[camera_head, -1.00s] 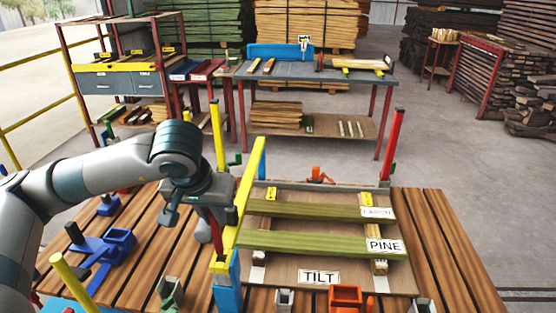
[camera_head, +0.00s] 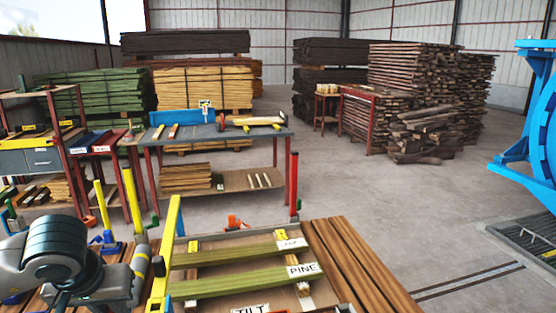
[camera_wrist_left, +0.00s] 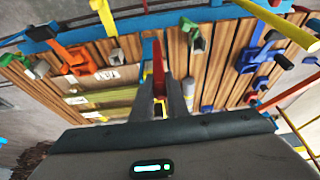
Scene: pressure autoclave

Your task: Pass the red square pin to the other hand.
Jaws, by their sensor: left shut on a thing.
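In the left wrist view my left gripper (camera_wrist_left: 160,103) is shut on the red square pin (camera_wrist_left: 158,70), which shows as a red bar between the fingers. In the head view my left arm is at the lower left, by a tall yellow post (camera_head: 166,250) at the left side of the board frame; the fingertips and the held pin cannot be made out there. My right gripper is in neither view. Another red post (camera_head: 293,180) stands upright at the frame's far right corner.
The slatted table (camera_head: 350,270) holds green boards, one labelled PINE (camera_head: 302,270). Its right side is bare. In the wrist view, orange (camera_wrist_left: 75,58) and blue (camera_wrist_left: 258,55) fixtures sit near the gripper. A blue machine (camera_head: 535,130) stands at far right.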

